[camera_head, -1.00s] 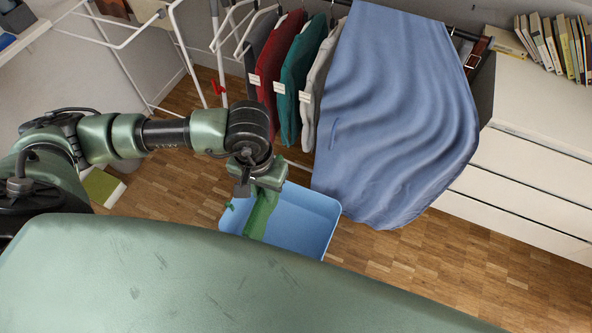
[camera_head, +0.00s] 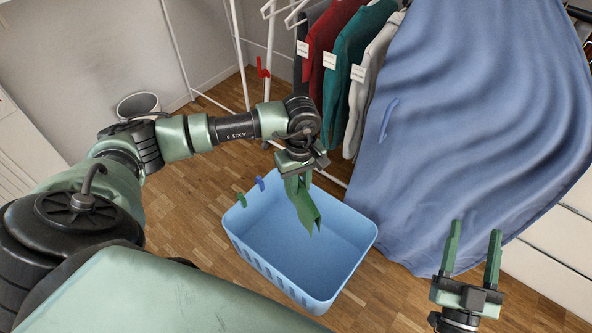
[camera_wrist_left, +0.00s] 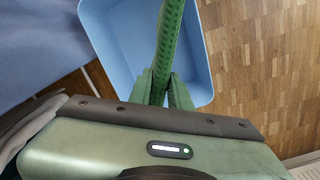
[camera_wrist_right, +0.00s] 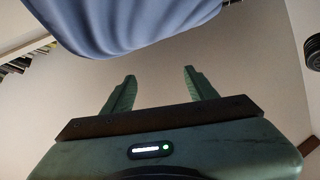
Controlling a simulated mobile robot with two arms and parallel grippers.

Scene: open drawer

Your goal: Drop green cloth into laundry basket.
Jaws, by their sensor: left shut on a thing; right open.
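The green cloth (camera_head: 304,205) hangs down from my left gripper (camera_head: 297,176), which is shut on it. The cloth hangs over the open top of the blue laundry basket (camera_head: 290,280), which stands on the wooden floor. In the left wrist view, the cloth (camera_wrist_left: 171,35) runs from between the fingers over the basket (camera_wrist_left: 203,75). The part of the basket floor that shows is bare. My right gripper (camera_head: 472,255) is open and empty at the lower right, in front of the blue sheet. Its spread fingers also show in the right wrist view (camera_wrist_right: 160,92).
A large blue sheet (camera_head: 470,120) hangs to the right of the basket. Shirts, one teal (camera_head: 350,65), hang behind it near a white rack. Green and blue clips (camera_head: 241,199) sit on the basket's rim. A bin (camera_head: 138,105) stands at the back left.

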